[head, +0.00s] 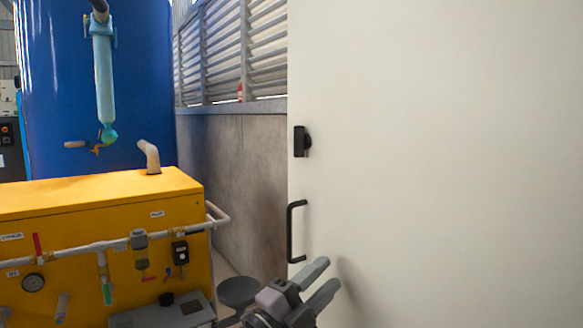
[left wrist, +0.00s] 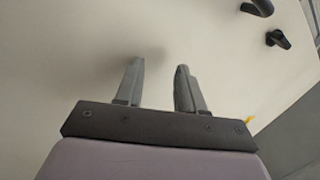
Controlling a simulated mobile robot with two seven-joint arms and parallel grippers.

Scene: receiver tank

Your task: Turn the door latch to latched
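The door latch (head: 301,141) is a small black piece with a rounded knob, near the left edge of the white door (head: 440,150). It looks upright. A black pull handle (head: 290,232) is mounted below it. My left gripper (head: 325,276) is low in the head view, below and right of the handle, in front of the door. Its two grey fingers are apart and empty, and nothing is between them in the left wrist view (left wrist: 159,78). It is clear of the latch. My right gripper is out of view.
A yellow cabinet (head: 110,205) with pipes and a gauge stands at left, before a blue tank (head: 140,60). A grey round object (head: 237,290) is low beside the gripper. Two dark fittings (left wrist: 277,40) show at the wrist view's upper right; which they are is unclear.

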